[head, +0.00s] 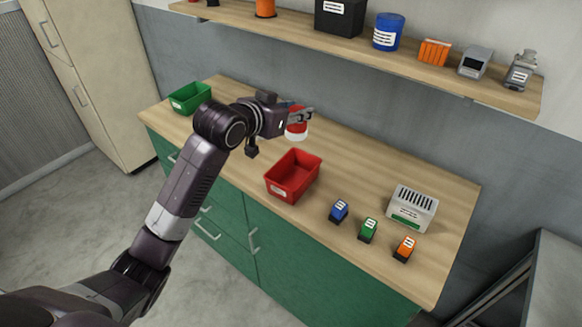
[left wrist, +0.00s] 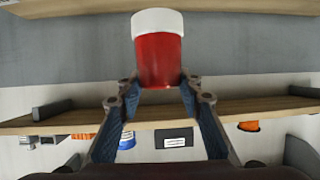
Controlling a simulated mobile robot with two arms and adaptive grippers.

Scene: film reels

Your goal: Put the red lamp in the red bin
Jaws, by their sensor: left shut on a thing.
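The red lamp (left wrist: 158,60) is a red cylinder with a white end. My left gripper (left wrist: 160,88) is shut on it, with a finger on each side, as the left wrist view shows. In the head view the lamp (head: 296,131) is held above the counter, white end down, behind and above the red bin. The gripper (head: 300,116) partly covers its top there. The red bin (head: 284,192) stands on the counter's front part and its visible inside is empty. My right gripper is in neither view.
On the wooden counter (head: 375,170) are a green bin (head: 190,98) at the left, small blue (head: 338,211), green (head: 368,230) and orange (head: 404,249) blocks, and a white slotted box (head: 412,207). A loaded wall shelf (head: 345,43) runs above the counter.

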